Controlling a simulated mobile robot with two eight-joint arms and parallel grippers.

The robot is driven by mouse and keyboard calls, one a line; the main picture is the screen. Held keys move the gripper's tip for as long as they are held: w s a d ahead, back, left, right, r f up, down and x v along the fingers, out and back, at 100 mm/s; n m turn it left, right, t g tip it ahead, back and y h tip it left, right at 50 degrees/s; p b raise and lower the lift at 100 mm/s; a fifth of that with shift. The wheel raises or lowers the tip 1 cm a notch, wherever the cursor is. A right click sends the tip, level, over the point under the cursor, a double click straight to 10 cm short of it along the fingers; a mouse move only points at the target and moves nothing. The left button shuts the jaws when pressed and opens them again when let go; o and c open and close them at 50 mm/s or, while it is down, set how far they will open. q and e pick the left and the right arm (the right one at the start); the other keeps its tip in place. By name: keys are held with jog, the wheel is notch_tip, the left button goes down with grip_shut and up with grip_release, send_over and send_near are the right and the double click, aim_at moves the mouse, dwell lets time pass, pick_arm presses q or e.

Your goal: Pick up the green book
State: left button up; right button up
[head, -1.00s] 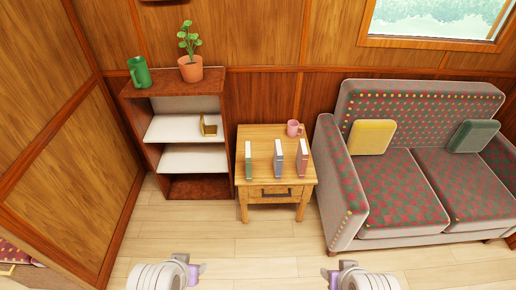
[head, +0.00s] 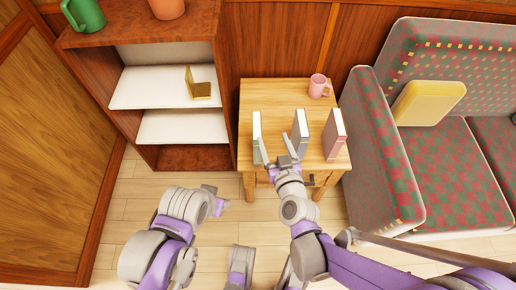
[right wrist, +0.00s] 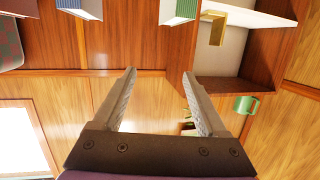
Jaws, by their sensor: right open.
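The green book (head: 257,137) stands upright at the left of the small wooden table (head: 285,95), its pale page edges facing up. In the right wrist view the green book (right wrist: 180,11) shows at the top edge, beyond the fingertips. My right gripper (head: 275,150) is open and empty at the table's front edge, close to the green book and in front of the gap beside it. In the right wrist view its two fingers (right wrist: 160,75) are wide apart with nothing between them. My left gripper (head: 216,198) hangs over the floor left of the table; its jaws are unclear.
A grey-blue book (head: 300,132) and a pink book (head: 334,134) stand to the right on the same table. A pink mug (head: 318,85) is behind them. A shelf (head: 172,125) with a gold object (head: 198,84) stands left; a patterned sofa (head: 388,150) stands right.

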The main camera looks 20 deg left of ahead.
pick_arm(q)
jog(key=s+f+b+x, duration=0.1)
jog(key=s+b+x, duration=0.1)
jog(key=b+x, duration=0.5)
pick_arm(e)
jog(key=a+f+m+t+h+p, duration=0.1)
jog(key=a+f+m+t+h, duration=0.2)
jog(key=f, duration=0.9)
jog(key=shift+n+y, duration=0.4)
jog(key=shift+n, duration=0.2)
jog(key=p+x, duration=0.4)
jog(key=x, duration=0.1)
jog(key=a+p+x, duration=0.1)
jog(key=p+x, duration=0.3)
jog(key=x, duration=0.2)
jog(key=shift+a+f, duration=0.2)
jog(key=shift+a, duration=0.05)
pick_arm(q)
notch_tip(320, 180, up, 8)
jog(key=shift+r, duration=0.15)
pick_arm(e)
grip_shut()
